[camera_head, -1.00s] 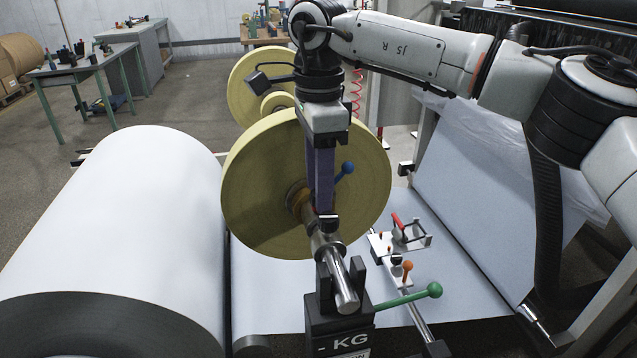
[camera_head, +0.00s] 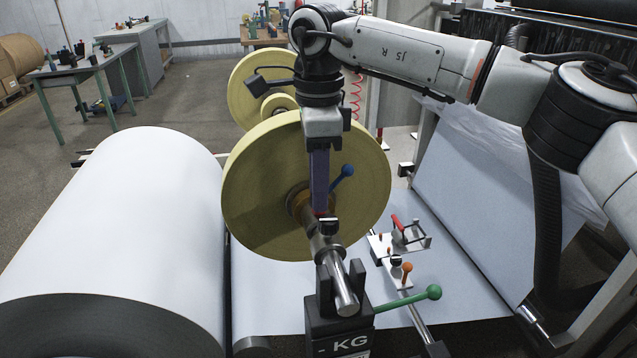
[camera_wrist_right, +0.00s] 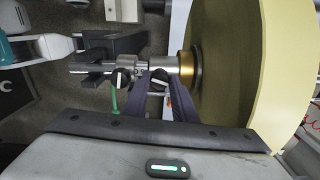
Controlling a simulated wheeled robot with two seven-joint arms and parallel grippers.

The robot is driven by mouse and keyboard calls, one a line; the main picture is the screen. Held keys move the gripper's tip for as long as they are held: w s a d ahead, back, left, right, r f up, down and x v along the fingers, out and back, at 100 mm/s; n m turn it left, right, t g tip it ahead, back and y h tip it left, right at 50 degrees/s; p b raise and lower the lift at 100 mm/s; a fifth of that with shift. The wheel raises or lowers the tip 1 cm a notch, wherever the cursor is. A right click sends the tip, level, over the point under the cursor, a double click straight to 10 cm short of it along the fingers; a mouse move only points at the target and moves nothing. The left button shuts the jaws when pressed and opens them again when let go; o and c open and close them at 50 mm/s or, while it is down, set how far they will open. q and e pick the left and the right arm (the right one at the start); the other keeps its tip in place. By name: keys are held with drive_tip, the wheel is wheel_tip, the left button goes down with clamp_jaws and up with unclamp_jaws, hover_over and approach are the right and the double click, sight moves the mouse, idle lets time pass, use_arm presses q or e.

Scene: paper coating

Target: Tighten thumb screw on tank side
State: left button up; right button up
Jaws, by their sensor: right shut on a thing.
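A small black thumb screw knob with a white mark (camera_wrist_right: 158,80) sits on the metal shaft (camera_wrist_right: 100,67) beside the brass hub of the yellow roll. My right gripper (camera_wrist_right: 161,77) has its purple fingers on either side of this knob, shut on it. In the head view the right gripper (camera_head: 320,208) points down at the shaft (camera_head: 345,298), in front of the yellow disc (camera_head: 255,205). Its fingers partly hide the hub. A second marked black knob (camera_wrist_right: 123,80) lies farther from the disc, outside the fingers. My left gripper is out of view.
The shaft rests in a black stand marked KG (camera_head: 338,335). A green-knobbed lever (camera_head: 432,292), an orange knob (camera_head: 407,267) and a red-handled clamp (camera_head: 398,224) are to the right. A large white paper roll (camera_head: 110,215) fills the left.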

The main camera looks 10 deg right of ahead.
drive_tip(key=m+p, duration=0.1)
drive_tip(key=m, duration=0.3)
drive_tip(key=shift+r, duration=0.1)
drive_tip(key=m, duration=0.7)
drive_tip(key=shift+m+p, duration=0.3)
drive_tip(key=shift+m, duration=2)
drive_tip(key=o, duration=1)
drive_tip(key=shift+o, duration=0.2)
